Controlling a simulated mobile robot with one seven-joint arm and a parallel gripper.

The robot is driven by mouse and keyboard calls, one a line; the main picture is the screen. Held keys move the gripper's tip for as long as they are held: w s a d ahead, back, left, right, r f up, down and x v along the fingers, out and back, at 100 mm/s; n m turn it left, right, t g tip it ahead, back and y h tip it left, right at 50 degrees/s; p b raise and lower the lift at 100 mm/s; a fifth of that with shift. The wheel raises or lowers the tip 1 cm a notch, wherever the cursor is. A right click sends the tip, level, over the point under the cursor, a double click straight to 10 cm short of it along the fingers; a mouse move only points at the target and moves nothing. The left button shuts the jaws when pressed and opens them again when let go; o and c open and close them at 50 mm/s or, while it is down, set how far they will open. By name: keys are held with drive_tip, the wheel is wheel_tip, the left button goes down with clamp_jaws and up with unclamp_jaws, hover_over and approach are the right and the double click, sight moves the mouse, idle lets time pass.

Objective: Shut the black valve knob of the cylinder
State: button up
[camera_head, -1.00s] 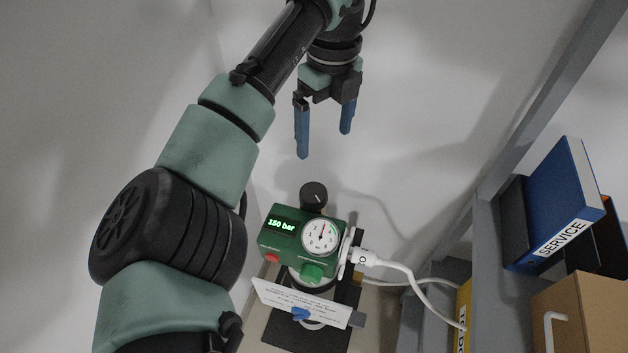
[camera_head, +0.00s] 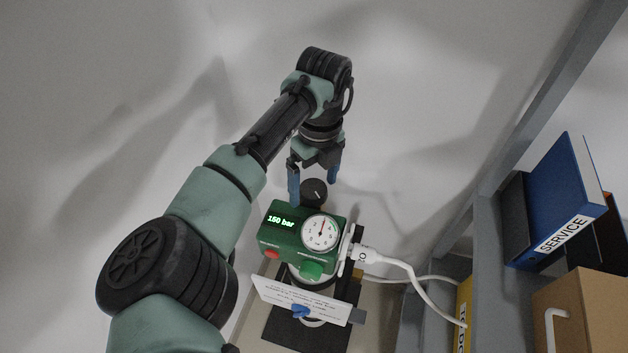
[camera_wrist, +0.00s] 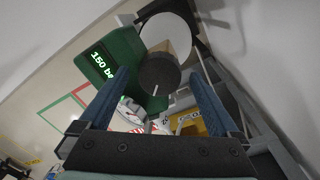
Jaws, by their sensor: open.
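The black valve knob (camera_head: 314,192) stands at the back of the green regulator block (camera_head: 290,236) on the cylinder. The block has a lit "150 bar" display, a round white gauge (camera_head: 320,232), a green knob (camera_head: 312,270) and a red button (camera_head: 271,254). My gripper (camera_head: 313,190) points down with its blue fingers at the black knob, apparently one on each side. In the wrist view the black knob (camera_wrist: 159,74) lies between the open fingers, with a pale line on it. I cannot tell whether either finger touches it. The cylinder's body is mostly hidden under the block.
A white plug and cable (camera_head: 400,268) leave the block's right side. A white printed card (camera_head: 301,301) hangs in front. A grey shelf (camera_head: 492,228) with a blue SERVICE binder (camera_head: 558,200) and a cardboard box (camera_head: 585,305) stands to the right. The wall is behind.

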drive_tip(key=c, duration=1.4)
drive_tip(key=shift+o, duration=0.2)
